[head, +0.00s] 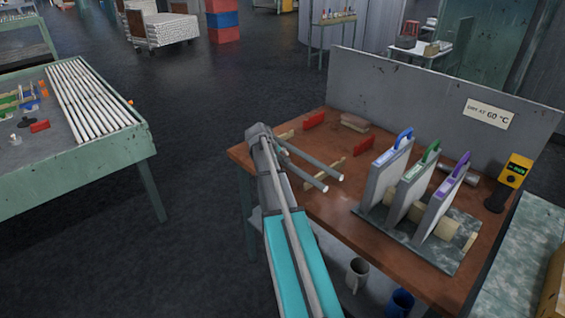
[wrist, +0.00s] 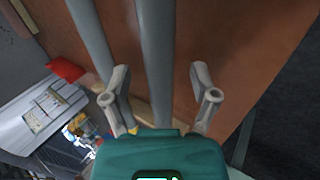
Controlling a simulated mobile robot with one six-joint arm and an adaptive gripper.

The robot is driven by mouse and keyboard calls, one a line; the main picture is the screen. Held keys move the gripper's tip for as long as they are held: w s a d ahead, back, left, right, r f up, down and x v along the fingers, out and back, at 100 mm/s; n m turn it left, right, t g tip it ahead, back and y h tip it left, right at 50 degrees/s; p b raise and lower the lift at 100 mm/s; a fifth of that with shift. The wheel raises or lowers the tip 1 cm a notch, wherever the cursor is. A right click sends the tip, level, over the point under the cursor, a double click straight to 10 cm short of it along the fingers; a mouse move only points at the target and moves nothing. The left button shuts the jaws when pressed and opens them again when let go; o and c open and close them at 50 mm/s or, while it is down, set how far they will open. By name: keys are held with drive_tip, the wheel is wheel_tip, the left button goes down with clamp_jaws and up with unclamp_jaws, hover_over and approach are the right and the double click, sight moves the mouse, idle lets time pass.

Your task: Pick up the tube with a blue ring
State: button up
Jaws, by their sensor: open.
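Two long grey tubes lie side by side over the wooden table in the head view, a farther tube (head: 315,165) and a nearer tube (head: 308,178). I cannot make out a blue ring on either; their other ends are hidden behind my arm. My gripper (wrist: 158,82) is open. I cannot tell how far the fingers are from the tube.
To the right, upright plates with blue, green and purple handles (head: 405,134) stand on a base. A grey panel (head: 400,95) closes the table's back. Mugs (head: 356,272) sit below. Another table (head: 140,150) is left.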

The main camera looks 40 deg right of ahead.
clamp_jaws()
idle(0.3)
drive_tip(key=shift+r, duration=0.2)
wheel_tip(320, 180, up, 2)
drive_tip(key=shift+r+p, duration=0.1)
drive_tip(key=shift+p, duration=1.15)
drive_tip(key=s+a+r+p, duration=0.9)
drive_tip(key=s+r+p, duration=0.1)
drive_tip(key=shift+s+r, duration=0.2)
drive_tip(key=shift+s, duration=0.15)
